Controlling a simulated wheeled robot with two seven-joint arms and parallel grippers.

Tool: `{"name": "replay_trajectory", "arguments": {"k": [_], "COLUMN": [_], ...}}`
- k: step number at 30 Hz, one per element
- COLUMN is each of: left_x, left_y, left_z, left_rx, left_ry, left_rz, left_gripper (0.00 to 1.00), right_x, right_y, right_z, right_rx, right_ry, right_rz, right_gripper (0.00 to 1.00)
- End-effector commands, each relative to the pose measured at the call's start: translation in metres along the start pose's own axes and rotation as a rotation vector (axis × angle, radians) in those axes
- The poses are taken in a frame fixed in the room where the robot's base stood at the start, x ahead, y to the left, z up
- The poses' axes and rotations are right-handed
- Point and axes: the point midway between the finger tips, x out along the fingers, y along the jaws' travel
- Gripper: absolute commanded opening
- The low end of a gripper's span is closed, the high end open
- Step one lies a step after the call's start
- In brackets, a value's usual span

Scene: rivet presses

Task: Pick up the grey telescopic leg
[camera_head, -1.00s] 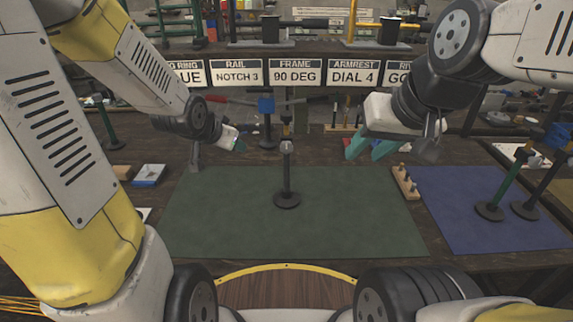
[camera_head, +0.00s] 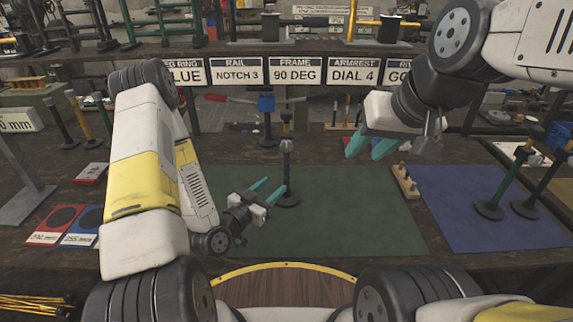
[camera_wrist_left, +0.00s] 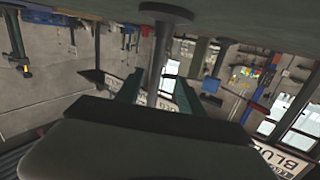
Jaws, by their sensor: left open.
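The grey telescopic leg (camera_head: 286,166) stands upright on its round dark base on the green mat (camera_head: 350,215). My left gripper (camera_head: 273,188) is open, low over the mat, with its teal fingers pointing at the leg from the left and front. In the left wrist view, which is upside down, the leg (camera_wrist_left: 158,55) lines up with the gap between the open fingers (camera_wrist_left: 156,82). The fingers are not closed on it, and I cannot tell how deep it sits between them. My right gripper (camera_head: 367,148) is open and empty above the mat's back right.
A wooden block with pegs (camera_head: 405,181) stands right of the green mat. Dark and green posts (camera_head: 497,195) stand on the blue mat (camera_head: 455,215). Red and blue cards (camera_head: 85,222) lie at left. Setting signs (camera_head: 295,72) hang behind. The green mat is otherwise clear.

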Motion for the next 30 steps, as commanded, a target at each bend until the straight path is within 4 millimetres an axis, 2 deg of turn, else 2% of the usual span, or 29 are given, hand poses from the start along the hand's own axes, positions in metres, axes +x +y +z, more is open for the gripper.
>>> {"name": "replay_trajectory", "arguments": {"k": [5, 8, 18, 25, 30], "left_x": [-0.01, -0.006, 0.048, 0.065, 0.09], "left_y": [0.005, 0.005, 0.003, 0.004, 0.005], "left_z": [0.004, 0.004, -0.002, -0.006, -0.014], "left_rx": [-0.047, -0.053, -0.052, -0.052, -0.053], "left_ry": [0.062, 0.077, 0.08, 0.08, 0.08], "left_rz": [-0.03, -0.035, -0.036, -0.036, -0.036], "left_gripper": [0.45, 0.45, 0.45, 0.45, 0.45], "right_x": [0.0, 0.0, 0.0, 0.0, 0.0], "right_y": [0.0, 0.0, 0.0, 0.0, 0.0], "right_z": [0.0, 0.0, 0.0, 0.0, 0.0], "right_rx": [0.0, 0.0, 0.0, 0.0, 0.0], "right_ry": [0.0, 0.0, 0.0, 0.0, 0.0], "right_rz": [0.0, 0.0, 0.0, 0.0, 0.0], "right_gripper": [0.36, 0.36, 0.36, 0.36, 0.36]}}
